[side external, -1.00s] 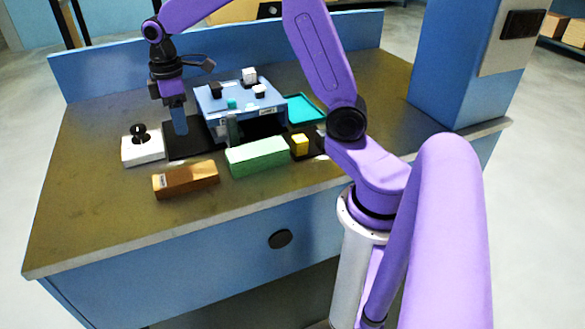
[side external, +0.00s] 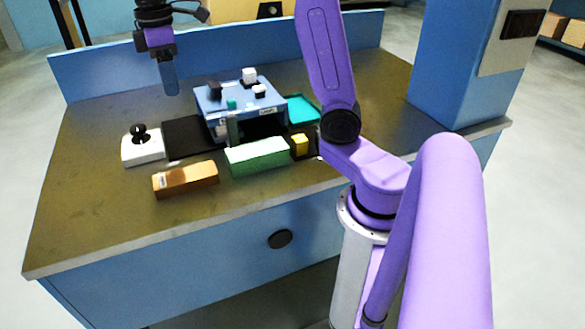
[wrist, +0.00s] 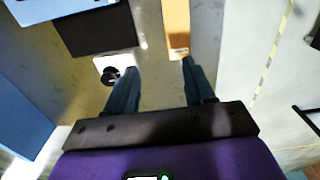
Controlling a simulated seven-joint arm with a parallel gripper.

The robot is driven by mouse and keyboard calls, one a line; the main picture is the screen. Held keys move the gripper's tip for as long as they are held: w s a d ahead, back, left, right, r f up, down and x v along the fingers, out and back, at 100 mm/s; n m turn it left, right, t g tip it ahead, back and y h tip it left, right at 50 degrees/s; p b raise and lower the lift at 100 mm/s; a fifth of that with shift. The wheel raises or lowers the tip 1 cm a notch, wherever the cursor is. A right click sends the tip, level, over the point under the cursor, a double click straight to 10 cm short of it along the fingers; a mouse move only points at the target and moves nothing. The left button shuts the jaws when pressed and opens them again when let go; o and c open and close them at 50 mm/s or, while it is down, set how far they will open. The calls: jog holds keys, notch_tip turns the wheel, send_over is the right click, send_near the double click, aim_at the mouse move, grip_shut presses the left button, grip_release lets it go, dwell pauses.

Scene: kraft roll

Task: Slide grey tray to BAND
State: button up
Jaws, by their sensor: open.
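I cannot make out a plainly grey tray, nor read a BAND mark. A teal tray (side external: 304,108) lies right of a blue box-like stand (side external: 222,104), which has a dark opening in front. A dark flat panel (side external: 188,138) lies left of the stand; it also shows at the top left in the wrist view (wrist: 95,30). My gripper (side external: 170,90) is raised above the table, behind and left of the stand. In the wrist view my gripper (wrist: 160,70) has its fingers apart with nothing between them.
A green block (side external: 257,157) and a yellow cube (side external: 299,145) are in front. A brown block (side external: 185,180) and a white block with a black knob (side external: 142,149) are at left. The front table surface is clear.

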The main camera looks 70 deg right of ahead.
jog(key=s+a+f+n, duration=0.1)
jog(key=s+a+f, duration=0.25)
jog(key=s, duration=0.35)
jog(key=s+a+f+n, duration=0.1)
jog(key=s+a+f, duration=0.1)
jog(key=s+a, duration=0.35)
jog(key=s+d+f, duration=0.2)
jog(key=s+f, duration=0.1)
jog(key=s, duration=0.5)
jog(key=s+d+f+n, duration=0.1)
jog(key=s+d+f, duration=0.1)
jog(key=s, duration=0.6)
jog(key=shift+f, duration=0.85)
